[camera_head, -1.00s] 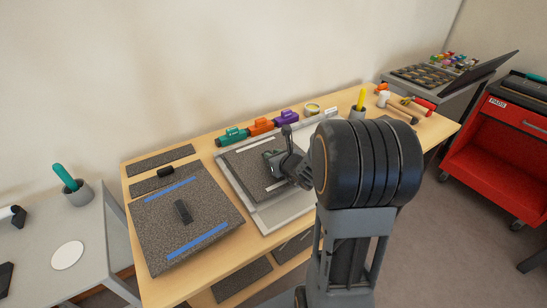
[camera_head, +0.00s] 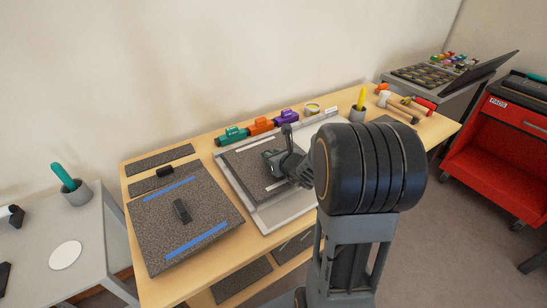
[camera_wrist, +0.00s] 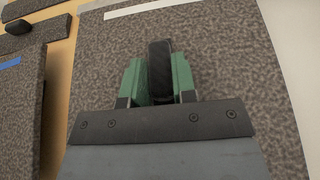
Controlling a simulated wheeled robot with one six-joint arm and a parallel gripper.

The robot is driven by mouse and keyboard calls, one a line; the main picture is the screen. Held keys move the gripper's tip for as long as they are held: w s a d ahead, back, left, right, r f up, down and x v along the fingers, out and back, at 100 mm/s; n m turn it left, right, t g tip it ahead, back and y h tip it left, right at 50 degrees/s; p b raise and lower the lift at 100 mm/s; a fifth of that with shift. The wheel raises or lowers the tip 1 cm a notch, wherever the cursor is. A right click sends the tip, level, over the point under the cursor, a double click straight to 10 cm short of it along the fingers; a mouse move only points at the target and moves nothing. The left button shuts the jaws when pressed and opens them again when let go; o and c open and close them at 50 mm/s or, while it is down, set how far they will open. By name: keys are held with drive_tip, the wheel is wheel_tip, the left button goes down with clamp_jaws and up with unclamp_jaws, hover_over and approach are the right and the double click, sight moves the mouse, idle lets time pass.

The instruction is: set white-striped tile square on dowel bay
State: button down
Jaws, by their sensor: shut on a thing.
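The white-striped tile (camera_head: 241,163) is a dark speckled square with white strips. It lies over the pale grey dowel bay (camera_head: 268,219), whose bare rim shows in front and to the right. My gripper (camera_head: 274,160) is above the tile's middle. In the wrist view, the green fingers of my gripper (camera_wrist: 160,80) are shut on the tile's black handle (camera_wrist: 160,65). One white strip (camera_wrist: 150,9) shows at the top of that view. I cannot tell whether the tile touches the bay or hangs just above it. The dowels are hidden.
A blue-striped tile (camera_head: 160,217) with a black handle lies close on the left. Green (camera_head: 233,135), orange (camera_head: 260,126) and purple (camera_head: 286,117) tools line the back edge. A cup with a yellow handle (camera_head: 361,97) stands to the right. A small grey table (camera_head: 90,240) is at far left.

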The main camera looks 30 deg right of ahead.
sight(292, 182)
drive_tip(key=shift+f+b, duration=0.8)
drive_tip(key=shift+b, duration=0.15)
drive_tip(key=c, duration=1.1)
unclamp_jaws()
drive_tip(key=shift+r, duration=0.1)
drive_tip(key=shift+o, duration=1.3)
drive_tip(key=shift+f, duration=0.2)
drive_tip(key=p+v, duration=0.1)
drive_tip(key=v, duration=0.8)
drive_tip(key=shift+w+r+p, duration=0.1)
drive_tip(key=shift+p, duration=0.2)
drive_tip(key=shift+s+b, duration=0.3)
drive_tip(key=shift+b, duration=0.7)
drive_tip(key=shift+s+d+r+b, duration=0.1)
drive_tip(key=shift+s+r+b, duration=0.1)
drive_tip(key=shift+s+b, duration=0.65)
drive_tip(key=shift+r+b+v, duration=0.2)
drive_tip(key=shift+b+v, duration=0.35)
drive_tip(key=shift+v, duration=0.8)
